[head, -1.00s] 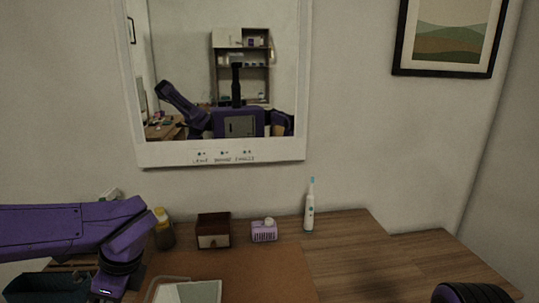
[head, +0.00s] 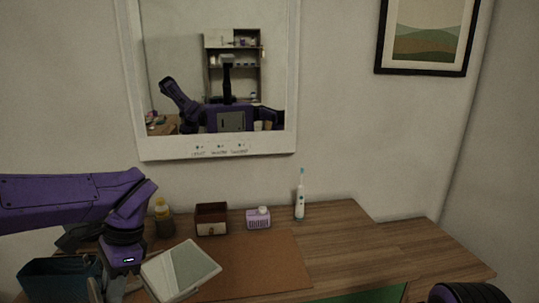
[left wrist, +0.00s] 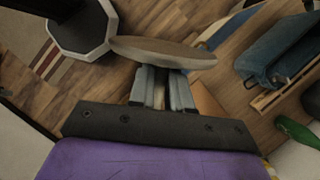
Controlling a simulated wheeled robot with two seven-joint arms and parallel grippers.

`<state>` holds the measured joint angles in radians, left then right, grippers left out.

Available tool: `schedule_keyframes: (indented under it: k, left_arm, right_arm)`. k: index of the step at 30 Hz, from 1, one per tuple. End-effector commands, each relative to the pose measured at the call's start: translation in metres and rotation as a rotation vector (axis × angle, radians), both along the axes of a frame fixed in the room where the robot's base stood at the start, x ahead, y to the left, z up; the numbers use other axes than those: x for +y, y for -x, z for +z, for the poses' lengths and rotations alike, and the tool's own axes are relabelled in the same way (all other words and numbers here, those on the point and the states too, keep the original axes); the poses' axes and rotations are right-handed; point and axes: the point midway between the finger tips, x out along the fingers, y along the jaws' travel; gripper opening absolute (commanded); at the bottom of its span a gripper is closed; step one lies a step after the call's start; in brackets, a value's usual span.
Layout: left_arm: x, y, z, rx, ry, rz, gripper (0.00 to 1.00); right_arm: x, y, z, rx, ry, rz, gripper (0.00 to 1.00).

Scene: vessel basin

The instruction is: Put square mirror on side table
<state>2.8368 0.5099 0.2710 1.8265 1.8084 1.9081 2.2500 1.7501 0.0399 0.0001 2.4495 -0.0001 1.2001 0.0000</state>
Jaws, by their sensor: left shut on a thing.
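The square mirror (head: 184,268), with a pale frame, is at the lower left of the head view, tilted above the brown mat. My left gripper (head: 122,284) is shut on its left edge. In the left wrist view the mirror (left wrist: 165,52) shows nearly edge-on between the fingertips of my left gripper (left wrist: 163,78). A dark octagonal top with a pale rim (left wrist: 82,32) stands over the floor beyond it; I cannot tell whether this is the side table. My right gripper is out of view.
On the wooden desk (head: 365,245) stand a yellow-capped bottle (head: 162,212), a brown box (head: 211,219), a lilac holder (head: 258,219) and a toothbrush (head: 300,196). A dark teal bin (head: 60,280) is at the left. A wall mirror (head: 220,150) hangs above. The desk's right side is clear.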

Motion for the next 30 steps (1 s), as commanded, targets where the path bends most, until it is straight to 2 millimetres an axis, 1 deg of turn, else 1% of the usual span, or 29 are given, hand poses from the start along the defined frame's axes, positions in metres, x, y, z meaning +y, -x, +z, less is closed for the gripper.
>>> schedule_keyframes:
  k: [1,5,8,9,11,12,14,15,18,22,25,30]
  left_arm:
    - [-0.004,-0.008,0.003,-0.001,-0.003,0.076,0.0]
    - [-0.018,-0.029,0.009,0.0,-0.004,0.301,0.0]
    - [-0.035,-0.051,0.01,0.0,-0.004,0.478,0.0]
    - [-0.044,-0.06,0.008,0.001,-0.005,0.545,0.0]
    - [-0.06,-0.076,0.002,0.002,-0.005,0.64,0.0]
    - [-0.073,-0.087,-0.004,0.003,-0.005,0.687,0.0]
    - [-0.091,-0.099,-0.016,0.003,-0.006,0.727,0.0]
    - [-0.101,-0.104,-0.025,0.004,-0.006,0.733,0.0]
    - [-0.117,-0.108,-0.05,0.006,-0.002,0.715,0.0]
    - [-0.124,-0.103,-0.074,0.003,0.0,0.691,0.0]
    - [-0.125,-0.1,-0.083,0.004,0.004,0.687,0.0]
    - [-0.125,-0.1,-0.084,0.002,0.004,0.686,0.0]
  right_arm:
    - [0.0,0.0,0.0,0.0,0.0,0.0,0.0]
    - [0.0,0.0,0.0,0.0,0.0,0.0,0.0]
    - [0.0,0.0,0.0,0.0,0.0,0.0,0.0]
    - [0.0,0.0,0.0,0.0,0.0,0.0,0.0]
    - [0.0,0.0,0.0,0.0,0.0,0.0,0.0]
    - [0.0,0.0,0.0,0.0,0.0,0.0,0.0]
    - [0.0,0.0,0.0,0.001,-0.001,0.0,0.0]
    - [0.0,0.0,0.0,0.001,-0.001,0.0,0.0]
    - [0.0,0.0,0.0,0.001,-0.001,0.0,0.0]
    - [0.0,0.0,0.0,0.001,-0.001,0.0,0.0]
    - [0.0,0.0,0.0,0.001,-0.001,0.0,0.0]
    - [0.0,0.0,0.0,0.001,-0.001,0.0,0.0]
